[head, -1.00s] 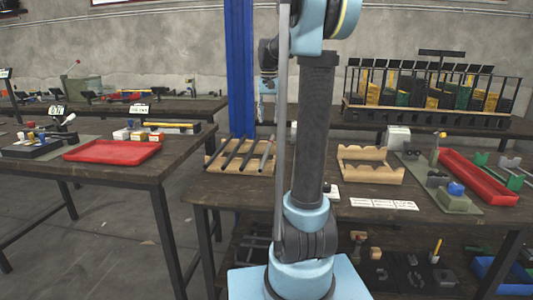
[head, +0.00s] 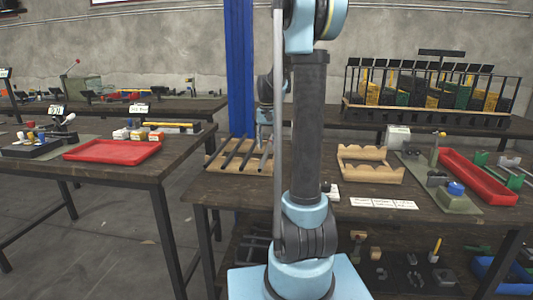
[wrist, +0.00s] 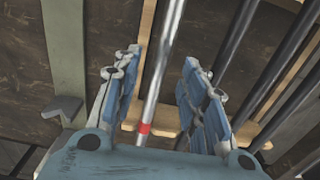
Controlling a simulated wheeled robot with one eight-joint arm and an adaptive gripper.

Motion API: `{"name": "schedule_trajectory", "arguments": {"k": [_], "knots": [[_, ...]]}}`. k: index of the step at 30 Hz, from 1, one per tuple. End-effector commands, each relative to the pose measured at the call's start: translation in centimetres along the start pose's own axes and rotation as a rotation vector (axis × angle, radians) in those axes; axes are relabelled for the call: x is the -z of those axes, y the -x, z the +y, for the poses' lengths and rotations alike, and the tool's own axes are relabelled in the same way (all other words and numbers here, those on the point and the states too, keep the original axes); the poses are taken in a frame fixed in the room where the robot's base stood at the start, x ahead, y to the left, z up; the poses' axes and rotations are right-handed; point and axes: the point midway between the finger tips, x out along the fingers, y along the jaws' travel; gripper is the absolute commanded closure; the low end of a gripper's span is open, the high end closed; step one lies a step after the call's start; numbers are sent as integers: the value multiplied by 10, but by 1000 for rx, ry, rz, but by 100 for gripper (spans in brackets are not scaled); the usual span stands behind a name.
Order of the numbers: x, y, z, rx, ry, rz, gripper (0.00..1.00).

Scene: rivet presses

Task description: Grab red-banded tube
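The red-banded tube is a shiny silver tube (wrist: 165,65) with a red band (wrist: 144,128) near its lower end in the wrist view. It lies on a light wooden rack (wrist: 157,125). My gripper (wrist: 161,80) is open, with blue padded fingers on either side of the tube and a gap on both sides. In the head view, my gripper (head: 264,138) is low over the right end of the wooden rack (head: 216,162), and hides part of the tube there.
Several dark tubes (wrist: 275,75) lie beside the silver one on the rack. To the right on the bench are an empty notched wooden holder (head: 372,176) and a red tray (head: 478,178). My column and arm block part of the head view.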

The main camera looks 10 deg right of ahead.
Motion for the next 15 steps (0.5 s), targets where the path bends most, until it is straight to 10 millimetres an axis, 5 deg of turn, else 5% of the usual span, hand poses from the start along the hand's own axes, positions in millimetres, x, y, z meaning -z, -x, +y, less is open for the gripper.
{"name": "schedule_trajectory", "arguments": {"k": [12,15], "knots": [[-1,-16,0,0,1,0,61],[-1,-16,0,0,1,0,79]]}}
